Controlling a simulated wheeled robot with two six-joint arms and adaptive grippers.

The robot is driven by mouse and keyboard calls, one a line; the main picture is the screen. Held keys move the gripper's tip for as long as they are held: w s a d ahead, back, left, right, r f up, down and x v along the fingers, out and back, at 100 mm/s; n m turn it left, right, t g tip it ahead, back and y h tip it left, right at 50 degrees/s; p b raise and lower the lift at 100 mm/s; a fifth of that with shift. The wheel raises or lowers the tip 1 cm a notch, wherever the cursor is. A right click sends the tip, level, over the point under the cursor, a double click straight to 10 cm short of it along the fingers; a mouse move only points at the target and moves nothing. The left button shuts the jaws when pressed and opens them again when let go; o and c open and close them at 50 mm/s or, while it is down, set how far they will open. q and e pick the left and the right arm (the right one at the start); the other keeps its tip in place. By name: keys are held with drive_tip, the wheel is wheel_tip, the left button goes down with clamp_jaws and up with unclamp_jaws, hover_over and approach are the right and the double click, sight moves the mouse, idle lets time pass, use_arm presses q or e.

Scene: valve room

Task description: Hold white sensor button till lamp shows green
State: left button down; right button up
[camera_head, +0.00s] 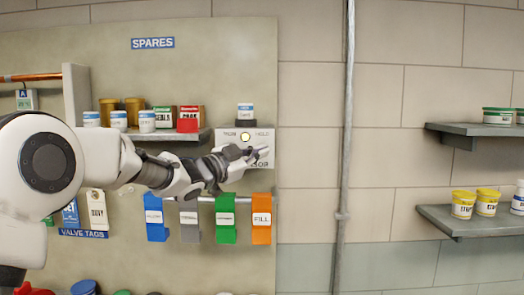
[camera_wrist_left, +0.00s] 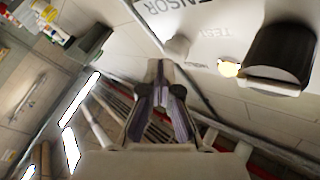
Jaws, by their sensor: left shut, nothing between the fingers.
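The sensor panel (camera_head: 267,135) is a pale plate on the board, with a small lamp (camera_head: 245,137) glowing pale yellow. The lamp also glows yellow, not green, in the left wrist view (camera_wrist_left: 228,69). A white button (camera_wrist_left: 177,47) stands out of the panel near the SENSOR lettering; in the head view my gripper hides it. My left gripper (camera_head: 258,154) is shut and empty in front of the panel's lower part. In the left wrist view its fingertips (camera_wrist_left: 160,66) are close beside the button; I cannot tell whether they touch it. My right gripper is not in view.
A dark holder (camera_wrist_left: 283,52) juts out beside the lamp; a jar (camera_head: 245,109) stands above the panel. Colored tags, including an orange one (camera_head: 261,220), hang below my gripper. A shelf (camera_head: 170,136) with jars and boxes is left. A vertical pipe (camera_head: 345,130) runs right.

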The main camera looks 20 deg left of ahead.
use_arm(q)
drive_tip(key=shift+w+a+p, duration=0.15)
drive_tip(key=shift+w+p, duration=0.35)
idle(0.4)
drive_tip(key=shift+s, duration=0.1)
idle(1.3)
drive_tip(key=shift+s+d+b, duration=0.25)
drive_tip(key=shift+s+b, duration=0.45)
drive_tip(key=shift+s, duration=0.1)
drive_tip(key=s+b, duration=0.1)
drive_tip(key=s, duration=0.1)
drive_tip(key=s+d+b, duration=0.1)
drive_tip(key=s+b, duration=0.1)
drive_tip(key=shift+s+d, duration=0.2)
drive_tip(key=shift+s, duration=0.2)
